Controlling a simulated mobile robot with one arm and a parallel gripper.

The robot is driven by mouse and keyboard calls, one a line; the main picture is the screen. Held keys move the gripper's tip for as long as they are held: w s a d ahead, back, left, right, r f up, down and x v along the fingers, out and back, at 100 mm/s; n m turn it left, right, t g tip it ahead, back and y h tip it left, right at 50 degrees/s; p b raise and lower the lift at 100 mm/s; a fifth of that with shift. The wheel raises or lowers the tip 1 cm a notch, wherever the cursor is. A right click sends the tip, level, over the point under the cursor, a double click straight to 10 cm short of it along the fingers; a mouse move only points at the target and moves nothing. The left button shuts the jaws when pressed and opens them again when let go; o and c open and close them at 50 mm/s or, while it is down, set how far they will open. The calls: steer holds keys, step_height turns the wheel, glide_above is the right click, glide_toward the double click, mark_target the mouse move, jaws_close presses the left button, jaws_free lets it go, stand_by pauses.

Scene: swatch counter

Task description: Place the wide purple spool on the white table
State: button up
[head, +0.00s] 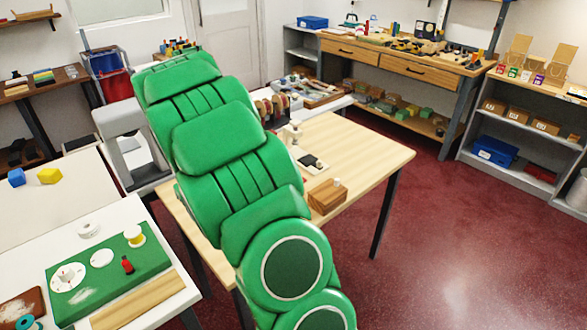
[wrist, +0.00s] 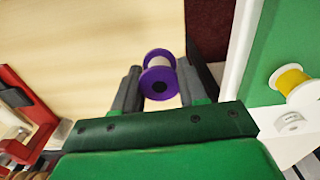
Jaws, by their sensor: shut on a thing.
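The wide purple spool (wrist: 159,82), with purple flanges and a pale middle, sits between the fingers of my gripper (wrist: 158,70) in the wrist view. My gripper is shut on it, over or near the light wooden table (wrist: 75,50) and left of a white table edge (wrist: 241,45). In the head view my green arm reaches over the wooden table (head: 375,155), and it hides the gripper and the purple spool. The white table (head: 180,300) is at the lower left, with a green mat (head: 85,270) on it.
The mat bears a yellow spool (head: 134,236), white discs and a small red item (head: 127,265). A wooden strip (head: 135,303) lies along the front. A white spool (head: 88,230) stands behind the mat. A red clamp-like frame (wrist: 35,120) is at left in the wrist view.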

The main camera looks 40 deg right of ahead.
steer(key=s+d+r, duration=0.1)
steer(key=s+d, duration=0.2)
steer(key=d, duration=0.4)
steer(key=s+d+r+n, duration=0.1)
steer(key=s+d+r, duration=0.15)
steer(key=d, duration=0.45)
steer(key=s+d, duration=0.4)
steer(key=d, duration=0.2)
steer(key=w+d+f, duration=0.2)
steer(key=w, duration=0.1)
steer(key=w+d+f, duration=0.2)
steer(key=w+f, duration=0.1)
steer(key=w, duration=0.1)
steer(key=w+d+f, duration=0.2)
steer(key=w+f, duration=0.1)
steer(key=w, duration=0.1)
steer(key=shift+d, duration=0.3)
steer(key=shift+w+d+f, duration=0.25)
steer(key=shift+w+f, duration=0.2)
steer(key=shift+w+d+f, duration=0.1)
steer(key=shift+w+f, duration=0.05)
steer(key=shift+f, duration=0.1)
steer(key=shift+w+f, duration=0.1)
steer(key=shift+f, duration=1.55)
steer(key=shift+f, duration=0.1)
steer(key=o, duration=1.1)
